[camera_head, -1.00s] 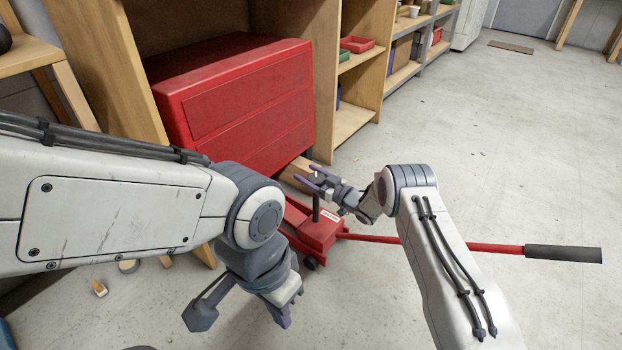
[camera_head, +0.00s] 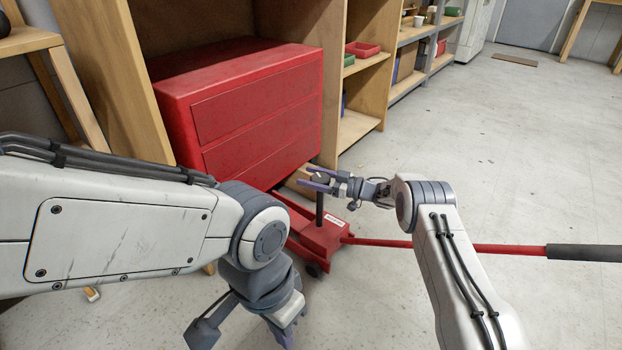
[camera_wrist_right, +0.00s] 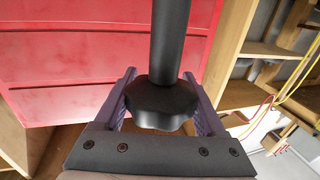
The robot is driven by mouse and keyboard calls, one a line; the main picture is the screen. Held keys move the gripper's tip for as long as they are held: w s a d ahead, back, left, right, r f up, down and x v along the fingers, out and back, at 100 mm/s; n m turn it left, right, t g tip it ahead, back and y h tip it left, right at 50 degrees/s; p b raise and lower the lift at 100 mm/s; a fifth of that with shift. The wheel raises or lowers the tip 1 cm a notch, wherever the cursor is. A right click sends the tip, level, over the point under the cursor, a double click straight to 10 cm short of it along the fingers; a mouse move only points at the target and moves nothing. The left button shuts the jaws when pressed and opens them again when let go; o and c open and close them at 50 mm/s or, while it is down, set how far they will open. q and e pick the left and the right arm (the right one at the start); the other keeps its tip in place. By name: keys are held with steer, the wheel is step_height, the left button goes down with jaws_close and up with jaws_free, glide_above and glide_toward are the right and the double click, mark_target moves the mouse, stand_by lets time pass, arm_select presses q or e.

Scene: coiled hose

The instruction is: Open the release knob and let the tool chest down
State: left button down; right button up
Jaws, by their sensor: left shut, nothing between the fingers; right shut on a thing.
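The red tool chest (camera_head: 255,112) stands raised in a wooden frame, above a red floor jack (camera_head: 322,238). A black post (camera_head: 319,208) rises from the jack, with a dark lobed knob (camera_head: 322,177) at its top. My right gripper (camera_head: 316,181) is shut on this knob. The right wrist view shows the black knob (camera_wrist_right: 160,104) between both fingers, with the post (camera_wrist_right: 170,42) running away from it and the red chest behind. My left gripper (camera_head: 287,334) is shut and empty, low in the head view, in front of the jack and apart from it.
The jack's long red handle (camera_head: 440,245) with its black grip (camera_head: 585,253) extends right, passing behind my right forearm. Wooden shelves (camera_head: 365,95) with bins stand behind. A wooden stand (camera_head: 50,75) is at left. Grey floor (camera_head: 520,150) is free at right.

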mark_target(329, 182)
steer(key=o, duration=1.3)
steer(key=shift+d, duration=0.1)
steer(key=shift+s+d+r+p, duration=0.1)
steer(key=shift+d+p, duration=0.15)
steer(key=shift+p, duration=0.1)
steer(key=p+v, duration=0.4)
steer(key=v, duration=0.4)
steer(key=shift+s+d+p, duration=0.2)
steer(key=shift+d+p, duration=0.1)
steer(key=shift+p, duration=0.05)
steer(key=shift+s+d, duration=0.2)
steer(key=shift+d, duration=0.35)
